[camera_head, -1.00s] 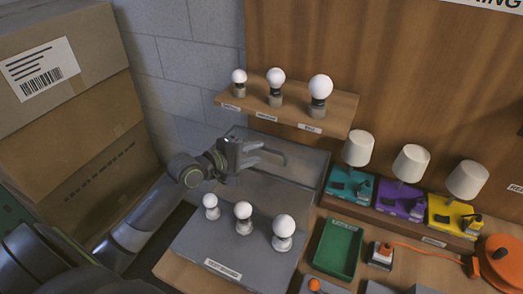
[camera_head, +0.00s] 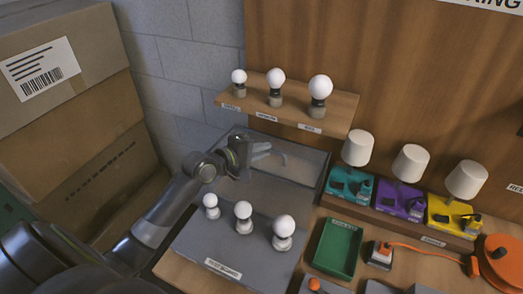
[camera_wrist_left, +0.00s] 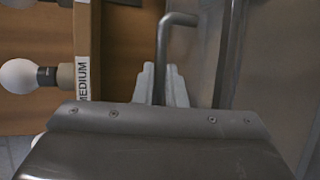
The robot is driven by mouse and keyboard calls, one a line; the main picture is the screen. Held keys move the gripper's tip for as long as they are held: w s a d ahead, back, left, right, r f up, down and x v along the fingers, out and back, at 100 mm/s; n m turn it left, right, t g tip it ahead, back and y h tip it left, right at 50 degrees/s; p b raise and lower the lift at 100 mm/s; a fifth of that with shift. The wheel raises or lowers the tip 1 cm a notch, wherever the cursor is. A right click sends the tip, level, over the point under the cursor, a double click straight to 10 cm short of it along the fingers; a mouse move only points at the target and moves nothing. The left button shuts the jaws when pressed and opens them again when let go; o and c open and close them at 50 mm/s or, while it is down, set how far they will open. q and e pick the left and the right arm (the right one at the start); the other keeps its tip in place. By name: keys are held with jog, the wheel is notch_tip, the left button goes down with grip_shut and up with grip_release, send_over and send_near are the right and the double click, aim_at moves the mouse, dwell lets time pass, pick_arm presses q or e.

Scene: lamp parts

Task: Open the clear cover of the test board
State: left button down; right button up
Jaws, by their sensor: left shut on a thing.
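The grey test board (camera_head: 205,245) lies at the front of the bench with three white bulbs standing upright on it. Its clear cover (camera_head: 300,165) is lifted off the bulbs and leans back at the far side of the board, under the shelf. My left gripper (camera_head: 262,151) is at the cover's upper left part, shut on its handle. In the left wrist view, the bent grey handle (camera_wrist_left: 163,45) runs down between the fingers (camera_wrist_left: 160,85), and the cover's edge shows to its right. The fingertips' exact contact is partly hidden. My right gripper is not in view.
A wooden shelf (camera_head: 345,108) with three bulbs is just above and behind the cover. To the right are a green tray (camera_head: 337,248), three lamps on coloured bases and an orange cord reel (camera_head: 500,262). Stacked cardboard boxes (camera_head: 75,110) stand at the left.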

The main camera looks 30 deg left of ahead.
pick_arm(q)
jog(key=s, duration=0.2)
jog(key=s+t+b, duration=0.1)
jog(key=shift+s+d+r+m+t, duration=0.1)
jog(key=shift+s+m+t, duration=0.2)
jog(key=shift+s+m, duration=0.1)
jog(key=shift+s+r, duration=0.3)
jog(key=shift+s, duration=0.2)
jog(key=c, duration=1.5)
grip_release()
